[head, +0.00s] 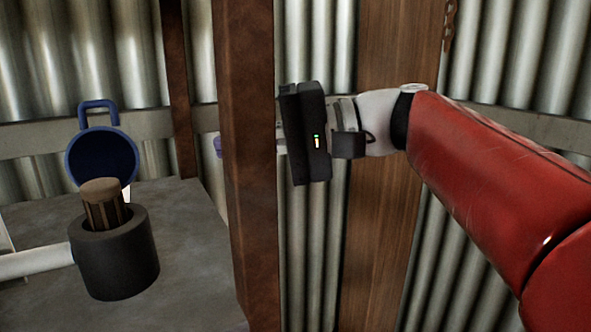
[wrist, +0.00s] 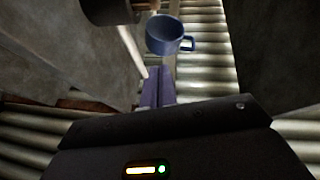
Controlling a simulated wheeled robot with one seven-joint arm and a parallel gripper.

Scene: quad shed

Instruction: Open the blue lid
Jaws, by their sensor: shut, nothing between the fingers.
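The blue lid (head: 102,158) shows at the left in the head view, a round, shallow blue dish with a loop handle at its top. Its dark round face is turned toward the head camera, behind a dark cylinder with a brown ribbed plug. In the wrist view the lid (wrist: 163,36) is at the top centre, its handle pointing right. My gripper (head: 218,147) is shut and empty, to the right of the lid and apart from it. Its purple fingers pass behind the rusty post, which hides most of them; the wrist view shows the fingers (wrist: 155,88) together, just below the lid.
The dark cylinder (head: 115,255) stands on a grey surface (head: 190,270), with a pale bar (head: 35,262) at its left. A rusty post (head: 252,220) rises between the head camera and my fingers. A wooden post (head: 385,220) and corrugated metal walls (head: 520,50) lie behind.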

